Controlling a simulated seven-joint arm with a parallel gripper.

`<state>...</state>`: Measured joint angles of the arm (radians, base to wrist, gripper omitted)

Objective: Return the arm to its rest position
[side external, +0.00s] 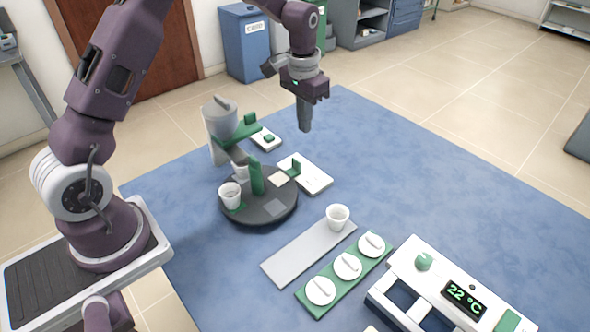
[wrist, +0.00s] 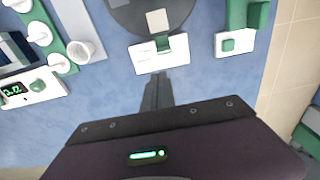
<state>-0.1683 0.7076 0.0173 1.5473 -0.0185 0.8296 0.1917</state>
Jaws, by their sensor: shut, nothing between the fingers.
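My gripper (side external: 304,122) points down above the far part of the blue table, with its fingers together and nothing between them. In the wrist view, the closed fingers (wrist: 156,92) show over bare blue surface, just short of a white plate with a green block (wrist: 160,50).
A dark turntable (side external: 268,211) carries a white cup (side external: 230,194). Another cup (side external: 338,217) stands on a grey strip (side external: 300,254). A green tray (side external: 322,291) holds white lids. A furnace unit (side external: 440,282) reads 22 °C. The table's right side is clear.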

